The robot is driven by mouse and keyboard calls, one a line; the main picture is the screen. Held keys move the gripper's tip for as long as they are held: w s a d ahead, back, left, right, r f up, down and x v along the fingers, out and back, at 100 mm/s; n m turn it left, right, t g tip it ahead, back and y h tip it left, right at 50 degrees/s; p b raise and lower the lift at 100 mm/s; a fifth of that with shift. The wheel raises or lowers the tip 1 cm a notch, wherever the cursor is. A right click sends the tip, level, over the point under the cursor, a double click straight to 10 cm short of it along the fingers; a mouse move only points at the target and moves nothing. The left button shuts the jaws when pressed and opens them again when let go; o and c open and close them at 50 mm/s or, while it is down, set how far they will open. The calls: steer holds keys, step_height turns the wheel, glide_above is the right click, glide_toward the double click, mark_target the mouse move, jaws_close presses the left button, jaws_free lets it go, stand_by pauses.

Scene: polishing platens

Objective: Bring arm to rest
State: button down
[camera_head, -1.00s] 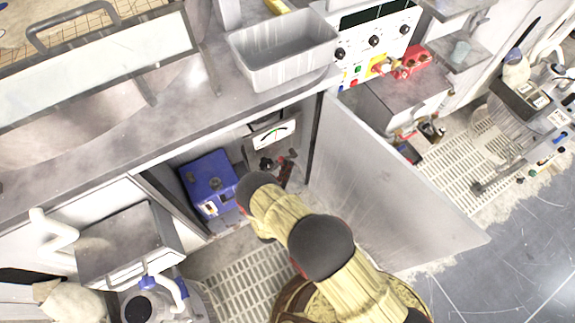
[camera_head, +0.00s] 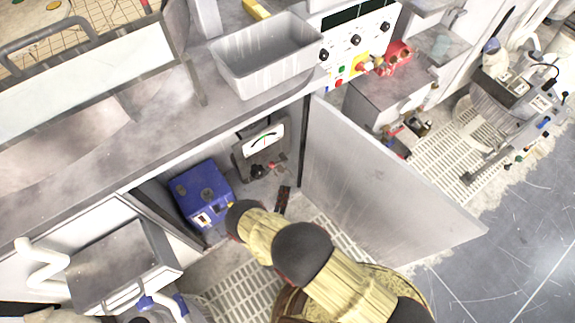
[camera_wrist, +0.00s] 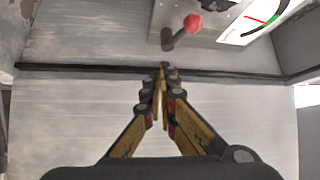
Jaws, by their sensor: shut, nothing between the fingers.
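My gripper (camera_wrist: 163,72) is shut and empty, its two yellow-and-black fingers meeting at the tips in the wrist view. In the head view its tip end (camera_head: 283,200) shows dark beyond my yellow arm, in front of the open cabinet. A gauge unit (camera_head: 262,140) with a white dial and a red-knobbed lever stands inside the cabinet. In the wrist view the red knob (camera_wrist: 192,22) and the dial (camera_wrist: 262,20) lie beyond the fingertips, apart from them. A blue box (camera_head: 201,193) sits left of the gauge unit.
The grey cabinet door (camera_head: 385,185) stands open to the right of my arm. The counter (camera_head: 150,120) carries a grey bin (camera_head: 268,60) above the cabinet. A metal box (camera_head: 125,260) stands at the lower left. Open floor (camera_head: 500,265) lies at the right.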

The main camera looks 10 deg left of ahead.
steer(key=s+d+f+m+g+h, duration=0.2)
steer(key=d+f+m+g+h, duration=0.1)
steer(key=d+m+h, duration=0.55)
steer(key=s+d+r+m+g+h, duration=0.2)
steer(key=d+r+m+g+h, duration=0.35)
steer(key=d+r+m, duration=0.6)
steer(key=s+r+m+g+y+p, duration=0.1)
steer(key=s+r+m+g+y, duration=0.25)
steer(key=r+m, duration=0.65)
steer(key=s+r+m+g+y+p, duration=0.25)
steer(key=r+m+g, duration=0.25)
steer(key=r+m, duration=0.55)
steer(key=s+r+m+g+y+p, duration=0.1)
steer(key=s+r+m+g+y, duration=0.3)
steer(key=r+m, duration=0.6)
steer(key=d+r+m+t+y+p, duration=0.1)
steer(key=d+r, duration=0.5)
steer(key=r, duration=0.7)
steer(key=d+r+m+t+y+p, duration=0.1)
steer(key=d+r+m+t, duration=0.3)
steer(key=r, duration=0.9)
steer(key=shift+s+d+m+t+y+p, duration=0.15)
steer(key=shift+d+m+t+y+p, duration=0.3)
steer(key=shift+d+t, duration=0.45)
